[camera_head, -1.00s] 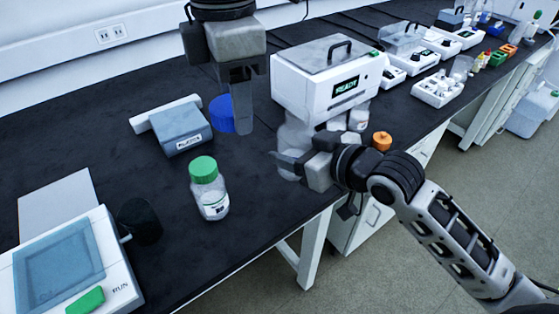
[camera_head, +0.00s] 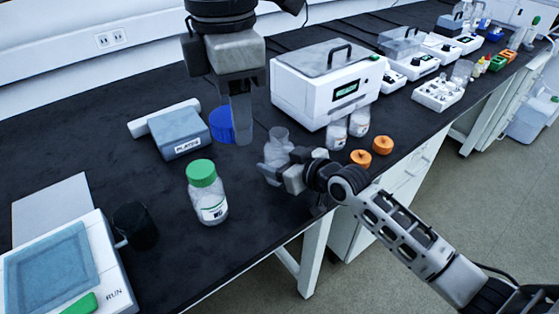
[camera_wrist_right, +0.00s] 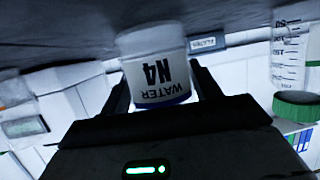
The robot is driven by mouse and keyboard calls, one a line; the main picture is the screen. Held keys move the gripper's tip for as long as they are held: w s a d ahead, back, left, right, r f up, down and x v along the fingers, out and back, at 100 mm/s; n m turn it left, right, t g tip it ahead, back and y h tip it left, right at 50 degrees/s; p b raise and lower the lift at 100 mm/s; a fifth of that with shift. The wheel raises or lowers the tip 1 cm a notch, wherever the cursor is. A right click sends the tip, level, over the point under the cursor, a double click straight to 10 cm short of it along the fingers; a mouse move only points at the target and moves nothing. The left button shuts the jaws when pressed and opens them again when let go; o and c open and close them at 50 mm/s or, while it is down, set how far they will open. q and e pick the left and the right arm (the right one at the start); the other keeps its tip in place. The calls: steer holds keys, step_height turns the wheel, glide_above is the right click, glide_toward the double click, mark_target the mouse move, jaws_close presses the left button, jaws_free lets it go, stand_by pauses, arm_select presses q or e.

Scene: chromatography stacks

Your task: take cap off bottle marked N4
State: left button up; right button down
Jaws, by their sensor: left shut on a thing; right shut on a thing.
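The bottle marked N4 is a clear bottle (camera_head: 277,152) with an open, uncapped neck. Its label, reading WATER N4, shows upside down in the right wrist view (camera_wrist_right: 160,78). My right gripper (camera_head: 280,172) is shut around this bottle, which is upright at the bench; I cannot tell whether its base touches. My left gripper (camera_head: 240,122) comes down from above and is shut on a blue cap (camera_head: 221,124), held left of the bottle and apart from it. The cap is partly hidden by the finger.
A green-capped bottle (camera_head: 208,200) stands at the front left. The PLATES box (camera_head: 179,133) is behind it. A white instrument (camera_head: 325,95) stands behind the right gripper, with clear bottles (camera_head: 336,134) and orange caps (camera_head: 382,145) in front. A dark cup (camera_head: 135,225) is further left.

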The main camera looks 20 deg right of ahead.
steer(key=shift+f, duration=0.15)
steer(key=shift+c, duration=1.8)
jaws_free()
